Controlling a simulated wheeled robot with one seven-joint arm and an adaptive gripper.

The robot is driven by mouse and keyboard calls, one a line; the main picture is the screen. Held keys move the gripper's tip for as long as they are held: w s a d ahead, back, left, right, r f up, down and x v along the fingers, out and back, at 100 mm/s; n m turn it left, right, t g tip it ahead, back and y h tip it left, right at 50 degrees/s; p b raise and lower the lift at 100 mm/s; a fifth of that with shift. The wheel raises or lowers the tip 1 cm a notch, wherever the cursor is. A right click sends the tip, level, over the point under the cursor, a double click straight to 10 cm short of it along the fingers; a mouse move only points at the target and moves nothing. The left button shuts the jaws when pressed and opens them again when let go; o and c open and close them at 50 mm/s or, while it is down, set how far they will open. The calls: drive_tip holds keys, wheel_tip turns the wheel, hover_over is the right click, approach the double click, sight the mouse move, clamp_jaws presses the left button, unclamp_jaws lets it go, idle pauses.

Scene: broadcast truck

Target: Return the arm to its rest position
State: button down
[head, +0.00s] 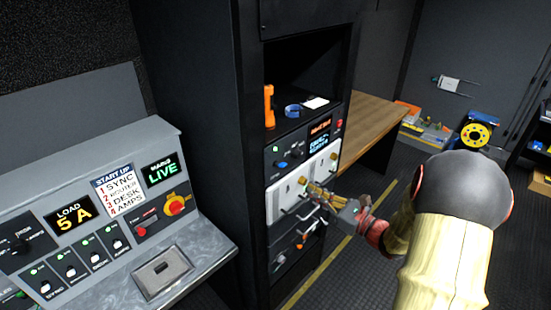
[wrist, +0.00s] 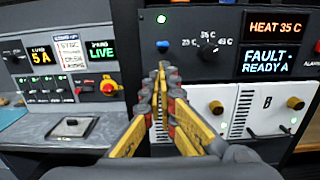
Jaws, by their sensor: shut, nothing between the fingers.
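My gripper (head: 315,192) is in front of the equipment rack, near the white panels, at the end of my outstretched arm. In the wrist view its yellow and grey fingers (wrist: 160,72) are together with nothing between them. The fingertips appear in front of the rack's dark control panel (wrist: 205,48), which has a knob and displays reading "HEAT 35 C" and "FAULT - READY A". I cannot tell whether the fingers touch the rack.
A grey console (head: 150,225) with switches, a red knob (head: 175,206) and "LIVE" display stands left. The rack (head: 262,250) has white panels with handles. A wooden desk (head: 375,118) stands behind; a yellow reel (head: 475,134) is at back right.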

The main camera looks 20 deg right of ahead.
drive_tip(key=s+a+f+n+g+b, duration=0.1)
drive_tip(key=s+a+f+n+g, duration=0.4)
drive_tip(key=s+a+n+g, duration=0.3)
drive_tip(key=s+a+f+n+g+b, duration=0.1)
drive_tip(key=s+a+f+n+g, duration=0.4)
drive_tip(key=s+a+n+g, duration=0.4)
drive_tip(key=s+d+r+n+t+h+b, duration=0.2)
drive_tip(key=s+d+r+n+h+b, duration=0.15)
drive_tip(key=s+n+h, duration=0.45)
drive_tip(key=w+a+r+n+t+y+b, duration=0.1)
drive_tip(key=a+r+n+t+b, duration=0.1)
drive_tip(key=a+r+n, duration=0.4)
drive_tip(key=shift+w+a+n+t, duration=0.3)
drive_tip(key=shift+a+n+t, duration=0.1)
drive_tip(key=shift+a+t, duration=0.2)
drive_tip(key=shift+r, duration=0.1)
